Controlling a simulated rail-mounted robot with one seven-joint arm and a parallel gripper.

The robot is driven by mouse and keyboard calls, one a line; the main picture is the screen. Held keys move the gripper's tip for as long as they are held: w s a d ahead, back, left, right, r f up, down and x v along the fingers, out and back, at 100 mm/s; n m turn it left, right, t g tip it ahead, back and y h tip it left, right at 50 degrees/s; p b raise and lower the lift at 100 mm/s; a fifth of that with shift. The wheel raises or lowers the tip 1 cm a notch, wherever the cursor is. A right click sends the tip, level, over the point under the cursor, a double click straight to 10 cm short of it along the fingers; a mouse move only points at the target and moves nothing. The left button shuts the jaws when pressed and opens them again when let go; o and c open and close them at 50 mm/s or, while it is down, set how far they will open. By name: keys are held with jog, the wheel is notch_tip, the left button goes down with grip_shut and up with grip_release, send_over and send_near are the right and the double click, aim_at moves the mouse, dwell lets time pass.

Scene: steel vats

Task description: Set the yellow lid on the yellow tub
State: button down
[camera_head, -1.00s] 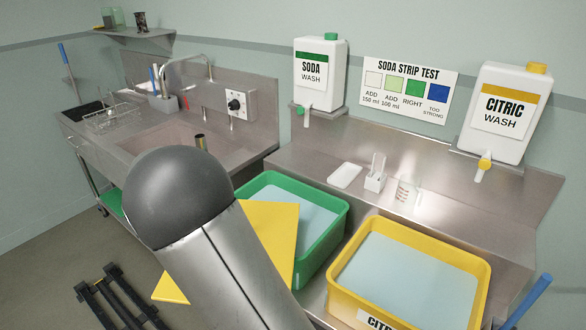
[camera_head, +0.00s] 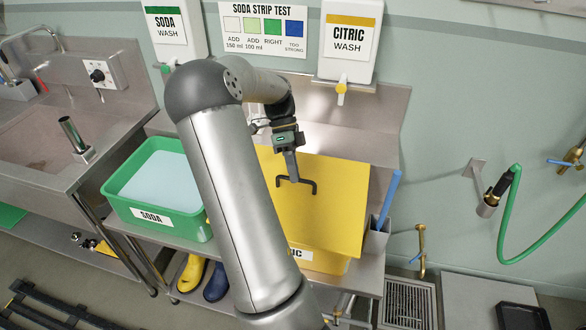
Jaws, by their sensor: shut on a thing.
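The yellow lid (camera_head: 325,215) is a flat square sheet with a dark bracket-shaped handle (camera_head: 309,184) on top. My gripper (camera_head: 290,172) is shut on that handle. The lid lies over the yellow tub (camera_head: 325,263) and hides its opening and most of its walls. Only a strip of the tub's front, with part of its label, shows below the lid's near edge. I cannot tell whether the lid touches the rim or hangs a little above it. My arm hides the lid's left part.
The green soda tub (camera_head: 122,188) with pale liquid stands left on the steel bench. A holder with a blue-handled tool (camera_head: 389,200) stands close to the lid's right edge. The citric wash container (camera_head: 347,40) hangs behind. A green hose (camera_head: 550,240) hangs at right.

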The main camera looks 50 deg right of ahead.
jog(key=shift+r, duration=0.1)
jog(key=shift+w+d+f+b, duration=0.1)
jog(key=shift+w+d+f, duration=0.2)
jog(key=shift+d+f, duration=0.4)
jog(key=shift+w+d+f+b, duration=0.15)
jog(key=shift+w+d+f, duration=0.2)
jog(key=shift+d+f, duration=0.35)
jog(key=shift+w+d+f+b, duration=0.1)
jog(key=shift+w+d+f, duration=0.2)
jog(key=shift+d+f, duration=0.35)
jog(key=shift+a+f+b, duration=0.1)
jog(key=shift+f+b, duration=0.45)
jog(key=shift+f, duration=0.6)
jog(key=shift+f, duration=0.3)
jog(key=c, duration=1.4)
grip_release()
